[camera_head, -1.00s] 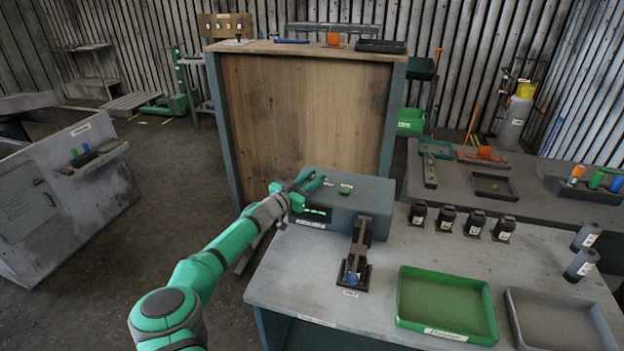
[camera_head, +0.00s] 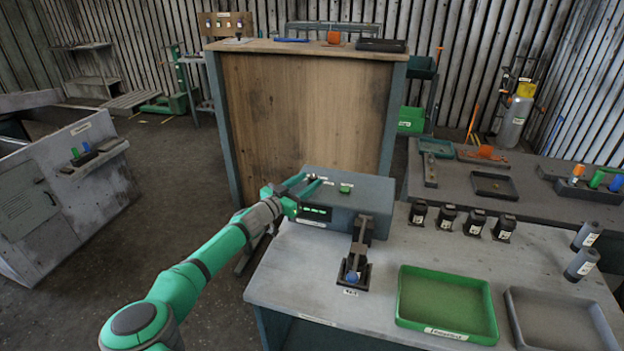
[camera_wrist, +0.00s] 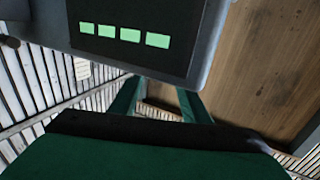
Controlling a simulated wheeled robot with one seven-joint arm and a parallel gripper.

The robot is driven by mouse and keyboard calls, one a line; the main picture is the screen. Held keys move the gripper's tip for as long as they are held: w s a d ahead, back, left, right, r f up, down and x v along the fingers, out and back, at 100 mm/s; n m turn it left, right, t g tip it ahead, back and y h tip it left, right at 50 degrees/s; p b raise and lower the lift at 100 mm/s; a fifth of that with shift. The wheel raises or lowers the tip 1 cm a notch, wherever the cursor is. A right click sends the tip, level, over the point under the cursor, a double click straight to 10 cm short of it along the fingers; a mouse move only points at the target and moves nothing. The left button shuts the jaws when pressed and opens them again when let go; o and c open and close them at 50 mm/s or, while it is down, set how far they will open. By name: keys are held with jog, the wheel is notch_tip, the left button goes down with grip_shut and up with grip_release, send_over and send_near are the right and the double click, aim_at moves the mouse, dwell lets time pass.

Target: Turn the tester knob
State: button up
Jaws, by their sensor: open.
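The tester is a grey box (camera_head: 362,205) at the back left of the near workbench. Its dark front display (camera_head: 314,212) shows green marks, and lit green blocks also show in the wrist view (camera_wrist: 124,34). A small green piece (camera_head: 345,188) sits on its top; I cannot tell if this is the knob. My gripper (camera_head: 308,184) is at the tester's left front top edge. In the wrist view its two green fingers (camera_wrist: 160,102) are apart with nothing seen between them. No knob shows clearly, and the gripper covers part of the tester's left top.
A black fixture (camera_head: 355,262) with a blue part stands in front of the tester. Several black cylinders (camera_head: 446,218), a green tray (camera_head: 446,334) and a grey tray (camera_head: 560,325) are to the right. A tall wooden-panelled cabinet (camera_head: 305,120) stands behind.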

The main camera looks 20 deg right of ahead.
jog(key=v, duration=0.7)
jog(key=shift+s, duration=0.2)
